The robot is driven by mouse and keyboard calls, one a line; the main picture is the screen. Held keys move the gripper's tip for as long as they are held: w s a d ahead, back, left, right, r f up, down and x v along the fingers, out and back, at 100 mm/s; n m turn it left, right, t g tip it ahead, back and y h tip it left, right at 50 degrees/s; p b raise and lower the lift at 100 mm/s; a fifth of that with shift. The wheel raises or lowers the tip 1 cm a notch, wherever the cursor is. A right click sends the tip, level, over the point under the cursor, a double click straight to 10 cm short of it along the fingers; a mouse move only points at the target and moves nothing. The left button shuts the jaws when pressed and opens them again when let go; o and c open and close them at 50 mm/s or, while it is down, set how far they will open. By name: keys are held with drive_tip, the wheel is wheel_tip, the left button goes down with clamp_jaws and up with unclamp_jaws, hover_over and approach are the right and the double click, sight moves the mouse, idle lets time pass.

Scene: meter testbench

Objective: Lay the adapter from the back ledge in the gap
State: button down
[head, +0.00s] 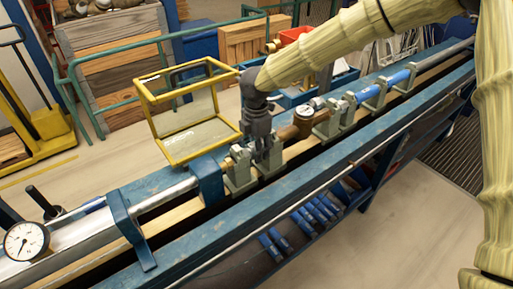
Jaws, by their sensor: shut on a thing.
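My gripper (264,150) points down over the bench line, between the grey clamp blocks (240,172) and the brass meter (303,118). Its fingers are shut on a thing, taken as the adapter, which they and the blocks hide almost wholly. I cannot tell whether it rests on the supports or hangs just above them. A brass fitting (228,163) shows at the left of the blocks, at the end of the silver pipe. The gap itself is hidden by my gripper.
A yellow-framed clear guard (188,115) stands open just behind the line. A blue bracket (130,228) and a dial gauge (26,241) are at the left. A blue pipe (372,90) in clamps runs right. The blue front rail (300,180) is clear.

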drive_tip(key=shift+f, duration=0.2)
idle(0.7)
drive_tip(key=c, duration=0.7)
unclamp_jaws()
drive_tip(key=shift+r, duration=0.1)
drive_tip(key=shift+r+p, duration=4.05)
drive_tip(key=shift+r, duration=1.3)
drive_tip(key=shift+d+f, duration=0.1)
